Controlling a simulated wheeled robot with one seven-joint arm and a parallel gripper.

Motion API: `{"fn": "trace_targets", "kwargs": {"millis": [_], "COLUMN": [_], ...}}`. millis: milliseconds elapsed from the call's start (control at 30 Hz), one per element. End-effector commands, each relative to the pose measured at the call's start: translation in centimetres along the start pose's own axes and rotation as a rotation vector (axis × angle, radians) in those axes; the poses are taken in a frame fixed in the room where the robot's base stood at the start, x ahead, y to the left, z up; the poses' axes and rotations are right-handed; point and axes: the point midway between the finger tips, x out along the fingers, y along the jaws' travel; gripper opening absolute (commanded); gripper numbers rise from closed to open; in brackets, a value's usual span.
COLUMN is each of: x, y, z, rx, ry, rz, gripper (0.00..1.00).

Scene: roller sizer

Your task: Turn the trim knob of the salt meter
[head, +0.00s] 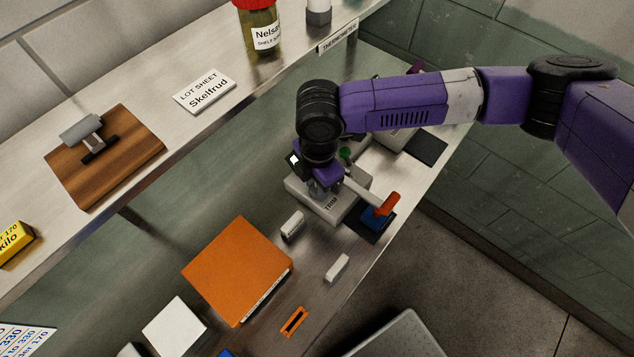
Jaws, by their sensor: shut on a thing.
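The salt meter (345,210) is a pale box on the lower steel counter, right of centre, with "TRIM" printed on its front edge. My gripper (320,190) points down onto the top of this box, just behind the TRIM print. It is shut on the trim knob, which is mostly hidden by the fingers and wrist. My arm comes in from the right and covers the back of the box.
A blue block with an orange-tipped lever (388,206) sits close right of the meter. An orange box (236,268) and small white blocks (337,268) lie in front. The upper shelf holds a wooden board (140,170), a lot sheet card (205,91) and a jar (258,30).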

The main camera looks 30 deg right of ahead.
Motion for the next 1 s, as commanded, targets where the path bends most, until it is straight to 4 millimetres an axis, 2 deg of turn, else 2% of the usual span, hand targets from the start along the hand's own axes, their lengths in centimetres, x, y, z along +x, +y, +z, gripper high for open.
{"fn": "trace_targets", "kwargs": {"millis": [200,567,600,700,1000], "x": [0.01,-0.05,-0.05,-0.04,-0.08], "y": [-0.07,-0.02,-0.02,-0.02,-0.03], "z": [-0.05,0.02,0.01,0.01,0.0], "rx": [0.189,0.22,0.22,0.219,0.218], "ry": [-0.004,-0.007,-0.007,-0.007,-0.006], "rz": [-0.001,0.001,0.001,0.001,0.001], "gripper": [0.0,0.0,0.34,0.52,0.52]}}
